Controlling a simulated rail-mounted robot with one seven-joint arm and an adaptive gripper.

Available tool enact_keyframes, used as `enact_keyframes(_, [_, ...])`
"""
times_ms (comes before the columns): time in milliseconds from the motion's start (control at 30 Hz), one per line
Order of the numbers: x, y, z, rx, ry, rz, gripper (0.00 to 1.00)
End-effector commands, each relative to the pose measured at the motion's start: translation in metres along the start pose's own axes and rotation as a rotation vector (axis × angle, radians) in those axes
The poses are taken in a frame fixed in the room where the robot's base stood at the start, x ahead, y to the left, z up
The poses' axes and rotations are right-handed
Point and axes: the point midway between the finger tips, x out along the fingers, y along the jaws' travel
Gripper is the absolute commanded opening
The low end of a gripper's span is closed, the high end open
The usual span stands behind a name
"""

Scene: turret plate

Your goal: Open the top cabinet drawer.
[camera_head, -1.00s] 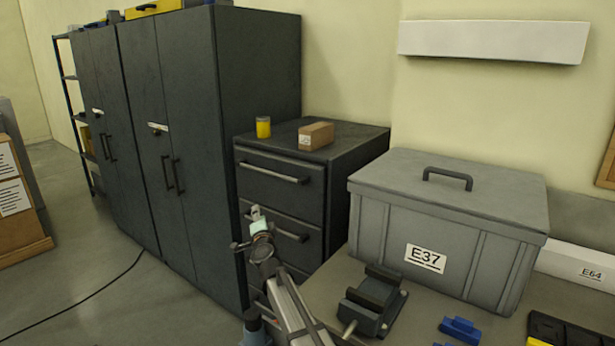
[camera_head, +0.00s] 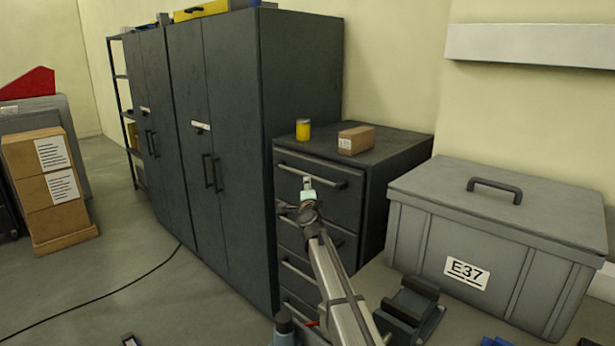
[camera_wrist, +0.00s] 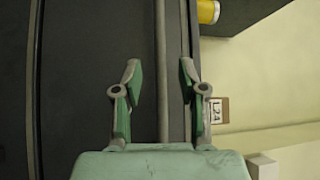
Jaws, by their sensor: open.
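The dark drawer cabinet stands beside the tall cabinets, and its top drawer (camera_head: 335,204) is closed, with a long bar handle (camera_head: 330,178) across its front. My gripper (camera_head: 307,184) is in front of the top drawer, near the left half of the handle. In the wrist view my gripper (camera_wrist: 157,85) is open, with one finger on each side of the handle bar (camera_wrist: 162,60). The bar runs between the fingers without visible contact. Depth between fingertips and handle is hard to judge.
A yellow can (camera_head: 303,130) and a brown box (camera_head: 356,139) sit on the cabinet top. A grey lidded bin (camera_head: 500,235) and a dark vise (camera_head: 411,308) stand at the right. Tall dark cabinets (camera_head: 225,150) stand at the left. Open floor (camera_head: 130,275) lies front left.

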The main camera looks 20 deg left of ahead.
Motion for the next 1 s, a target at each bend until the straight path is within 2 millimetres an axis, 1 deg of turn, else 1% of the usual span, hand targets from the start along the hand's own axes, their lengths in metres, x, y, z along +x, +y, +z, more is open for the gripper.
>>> enact_keyframes(33, [0.016,-0.001,0.0,0.0,0.0,0.0,0.41])
enact_keyframes(200, [0.049,0.0,0.0,-0.001,0.001,0.0,0.41])
enact_keyframes(300, [0.066,0.0,-0.001,-0.001,0.001,0.0,0.41])
enact_keyframes(400, [0.077,0.0,-0.001,-0.001,0.001,0.0,0.41])
enact_keyframes(567, [0.086,0.0,-0.001,-0.001,0.001,0.0,0.41])
enact_keyframes(833, [0.086,0.0,-0.001,-0.001,0.001,0.0,0.41])
enact_keyframes(867, [0.086,0.0,-0.001,-0.001,0.001,0.0,0.31])
enact_keyframes(900, [0.086,0.0,-0.001,-0.001,0.001,0.0,0.17])
enact_keyframes(933, [0.086,0.0,-0.001,-0.001,0.001,0.0,0.06])
enact_keyframes(967, [0.086,0.0,-0.001,-0.001,0.001,0.0,0.0])
enact_keyframes(1000, [0.086,0.0,-0.001,-0.001,0.001,0.0,0.0])
